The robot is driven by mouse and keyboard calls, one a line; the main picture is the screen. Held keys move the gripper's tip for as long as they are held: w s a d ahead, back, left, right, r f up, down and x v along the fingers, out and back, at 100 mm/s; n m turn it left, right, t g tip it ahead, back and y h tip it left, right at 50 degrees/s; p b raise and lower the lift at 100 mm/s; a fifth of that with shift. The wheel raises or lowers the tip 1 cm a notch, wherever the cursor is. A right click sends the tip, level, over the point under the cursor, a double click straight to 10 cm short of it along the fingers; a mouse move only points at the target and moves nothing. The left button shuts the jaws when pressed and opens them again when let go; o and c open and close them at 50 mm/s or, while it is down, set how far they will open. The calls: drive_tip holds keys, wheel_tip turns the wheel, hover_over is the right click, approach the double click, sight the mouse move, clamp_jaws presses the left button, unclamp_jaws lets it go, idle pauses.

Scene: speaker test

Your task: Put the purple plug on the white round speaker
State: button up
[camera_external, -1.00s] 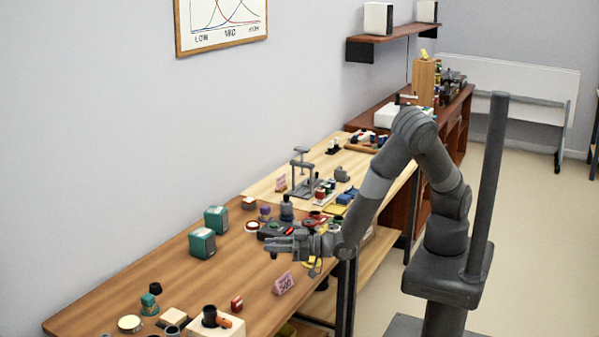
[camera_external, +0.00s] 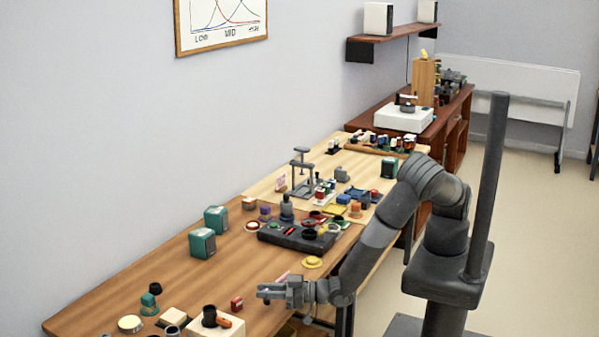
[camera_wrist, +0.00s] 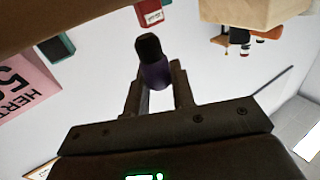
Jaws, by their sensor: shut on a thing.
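My gripper (camera_external: 264,294) is shut over the front part of the wooden bench. In the wrist view my gripper (camera_wrist: 156,92) holds the purple plug (camera_wrist: 155,75) between its fingertips. The plug has a black end pointing away from the palm. In the external view the plug is too small to make out clearly. A pale round disc (camera_external: 130,323) with a dark rim lies at the near left of the bench, well apart from my gripper. A white round piece with a reddish centre (camera_external: 252,226) lies farther back. I cannot tell which is the white round speaker.
A cream block with a black cylinder (camera_external: 208,324) and a small red box (camera_external: 237,303) stand left of my gripper. A pink card (camera_wrist: 22,88) is close by. A dark tray (camera_external: 282,238) and teal boxes (camera_external: 202,243) stand farther back.

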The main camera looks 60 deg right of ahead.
drive_tip(key=shift+f, duration=1.1)
drive_tip(key=shift+f, duration=0.1)
drive_tip(key=shift+f, duration=0.15)
drive_tip(key=o, duration=0.9)
drive_tip(key=shift+o, duration=0.2)
drive_tip(key=v, duration=1)
drive_tip(key=shift+s, duration=0.45)
drive_tip(key=shift+r, duration=0.25)
